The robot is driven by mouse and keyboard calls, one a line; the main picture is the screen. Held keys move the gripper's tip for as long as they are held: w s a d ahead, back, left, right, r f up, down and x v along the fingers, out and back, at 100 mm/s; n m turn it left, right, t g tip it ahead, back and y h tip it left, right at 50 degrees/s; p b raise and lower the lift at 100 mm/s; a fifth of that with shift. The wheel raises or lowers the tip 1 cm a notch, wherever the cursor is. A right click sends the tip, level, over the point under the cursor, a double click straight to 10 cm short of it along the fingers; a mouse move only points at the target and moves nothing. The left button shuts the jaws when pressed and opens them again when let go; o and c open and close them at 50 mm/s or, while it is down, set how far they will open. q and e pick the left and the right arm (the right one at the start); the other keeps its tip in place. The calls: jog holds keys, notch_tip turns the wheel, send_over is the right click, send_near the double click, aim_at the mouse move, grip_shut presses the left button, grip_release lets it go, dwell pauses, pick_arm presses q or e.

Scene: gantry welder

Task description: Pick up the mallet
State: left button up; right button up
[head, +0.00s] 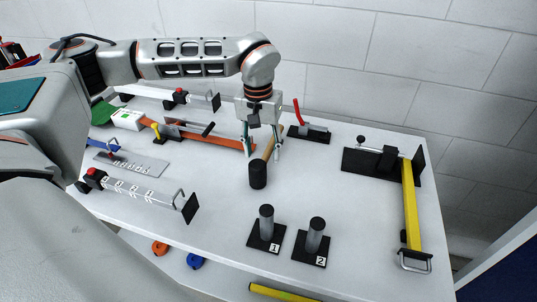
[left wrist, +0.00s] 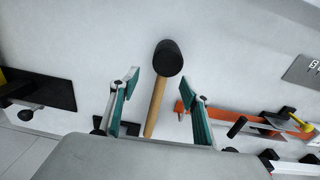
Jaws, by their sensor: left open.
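The mallet (head: 258,175) has a black cylindrical head and a light wooden handle, and lies on the white table near its middle. In the left wrist view the mallet's black head (left wrist: 168,58) is at the top centre, with the handle running down between the fingers. My left gripper (head: 262,150) comes down from above and is open over the handle, one finger on each side. In the left wrist view the open fingers (left wrist: 162,98) are apart from the handle. My right gripper is not seen.
Two black stands with grey posts, numbered 1 (head: 266,228) and 2 (head: 316,240), stand in front. A red-handled clamp (head: 308,132) is behind right. A black fixture with a yellow bar (head: 409,205) is at right. Tools on an orange bar (head: 215,137) lie left.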

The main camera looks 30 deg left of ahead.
aim_at(269, 150)
pick_arm(q)
jog(key=shift+w+a+f, duration=0.1)
jog(key=shift+w+a, duration=0.05)
jog(key=shift+a, duration=0.15)
jog(key=shift+f, duration=0.15)
jog(key=shift+s+f, duration=0.2)
jog(key=shift+f, duration=1)
notch_tip(269, 150, down, 5)
jog(key=shift+r, duration=0.1)
grip_shut()
